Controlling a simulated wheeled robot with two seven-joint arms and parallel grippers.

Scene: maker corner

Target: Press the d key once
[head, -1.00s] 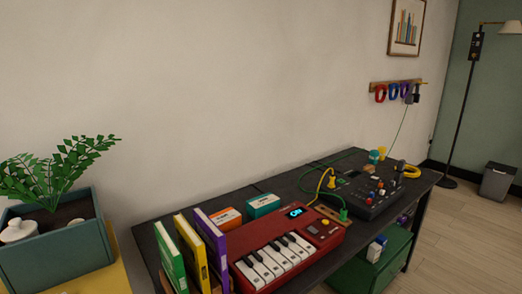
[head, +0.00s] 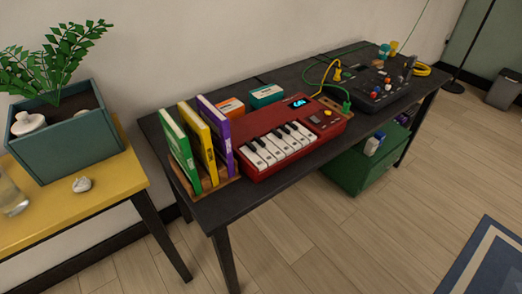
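A small red keyboard (head: 318,127) stands on the black table, with a row of white and black keys (head: 276,147) along its front. A lit blue display (head: 298,101) and a few buttons sit on its upper part. The letters on single keys are too small to read, so I cannot tell the d key by a label. Nothing touches the keys. Neither my left nor my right gripper is in view.
Green, yellow and purple books (head: 221,135) stand in a wooden rack just left of the keyboard. A black mixer (head: 380,88) with cables is to its right. A green crate (head: 350,172) is below the table. A yellow table (head: 98,182) holds a planter (head: 68,142). Floor in front is clear.

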